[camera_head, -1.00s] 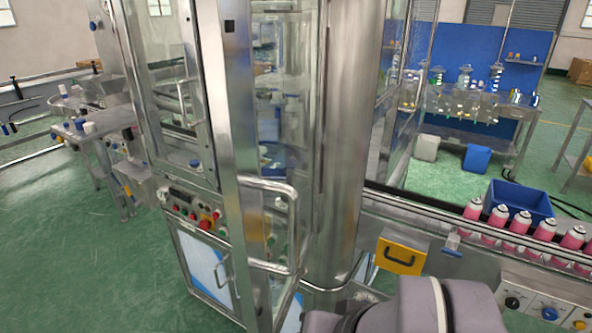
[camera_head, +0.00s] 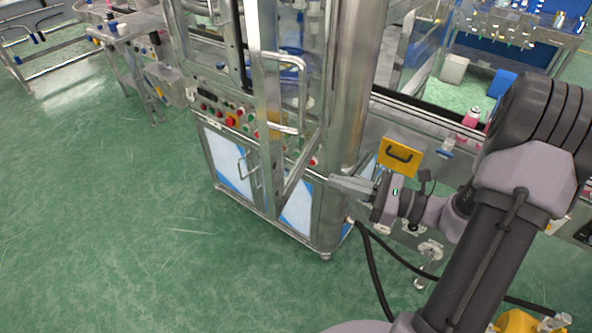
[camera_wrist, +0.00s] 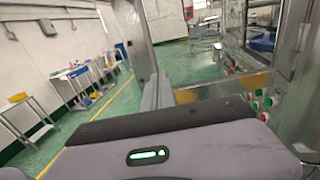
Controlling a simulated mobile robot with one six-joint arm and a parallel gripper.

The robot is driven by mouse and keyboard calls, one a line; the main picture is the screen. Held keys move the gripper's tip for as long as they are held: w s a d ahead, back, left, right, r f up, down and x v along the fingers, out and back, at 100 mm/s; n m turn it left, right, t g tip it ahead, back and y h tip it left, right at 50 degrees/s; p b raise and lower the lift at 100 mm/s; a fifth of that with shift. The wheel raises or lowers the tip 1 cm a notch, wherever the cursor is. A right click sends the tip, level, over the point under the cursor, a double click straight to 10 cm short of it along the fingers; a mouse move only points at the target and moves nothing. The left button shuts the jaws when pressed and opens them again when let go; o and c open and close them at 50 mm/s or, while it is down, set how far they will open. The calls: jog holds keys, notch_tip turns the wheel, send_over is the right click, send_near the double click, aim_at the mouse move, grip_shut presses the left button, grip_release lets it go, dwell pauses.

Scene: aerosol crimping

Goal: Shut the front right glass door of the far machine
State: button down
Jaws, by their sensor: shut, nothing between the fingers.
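The front right glass door (camera_head: 267,120) of the tall machine stands open, swung outward, its framed edge towards me. Its bent metal handle (camera_head: 301,95) is on the right side of that frame. My gripper (camera_head: 335,182) is shut and empty, pointing left, just right of the door's lower edge in the head view; whether it touches the door I cannot tell. In the wrist view my gripper's grey fingers (camera_wrist: 154,92) point away from the camera, next to an upright metal bar (camera_wrist: 136,35) that looks like the door's frame.
The button panel (camera_head: 228,112) is left of the door; its buttons (camera_wrist: 264,100) also show at right in the wrist view. A yellow box (camera_head: 400,156) hangs right of the machine's column (camera_head: 357,80). Green floor at left is clear.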

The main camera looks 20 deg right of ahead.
aim_at(286, 167)
jog(key=b+x, duration=0.1)
jog(key=x, duration=0.9)
jog(key=shift+s+b, duration=0.15)
jog(key=shift+b, duration=0.15)
